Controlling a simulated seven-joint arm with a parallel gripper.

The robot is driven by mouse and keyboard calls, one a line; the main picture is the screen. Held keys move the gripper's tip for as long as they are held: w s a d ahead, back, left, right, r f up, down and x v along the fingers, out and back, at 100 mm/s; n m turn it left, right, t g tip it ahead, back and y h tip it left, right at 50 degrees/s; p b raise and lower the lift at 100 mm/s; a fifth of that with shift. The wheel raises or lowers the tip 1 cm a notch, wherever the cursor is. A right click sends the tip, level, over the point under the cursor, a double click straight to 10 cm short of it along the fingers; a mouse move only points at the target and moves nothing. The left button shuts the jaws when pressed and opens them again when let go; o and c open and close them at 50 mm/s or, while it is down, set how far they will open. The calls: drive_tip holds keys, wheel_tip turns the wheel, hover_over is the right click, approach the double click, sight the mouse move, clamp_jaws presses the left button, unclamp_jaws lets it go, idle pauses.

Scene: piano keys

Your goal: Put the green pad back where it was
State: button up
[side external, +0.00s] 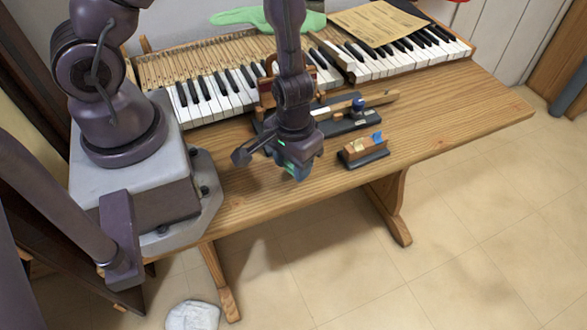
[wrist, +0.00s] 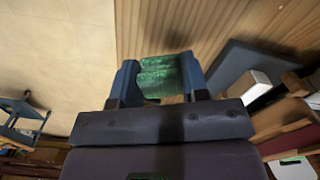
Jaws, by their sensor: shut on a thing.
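My gripper (side external: 297,172) hangs over the front part of the wooden table, near its edge. In the wrist view my gripper (wrist: 160,76) has its two blue-grey fingers on either side of the green pad (wrist: 161,75), shut on it. The pad looks textured and mottled dark green. In the side view only a small green patch of the pad (side external: 291,170) shows at the fingertips. A dark base with a wooden bar and a blue knob (side external: 358,103) stands behind and right of the gripper. The arm partly hides this base.
Piano keys (side external: 220,92) run along the back. A paper sheet (side external: 380,22) and a green cloth (side external: 238,16) lie beyond. The wooden tabletop (side external: 460,110) is clear at right.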

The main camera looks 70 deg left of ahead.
drive_tip(key=shift+f, duration=1.3)
drive_tip(key=shift+f, duration=0.1)
drive_tip(key=o, duration=1)
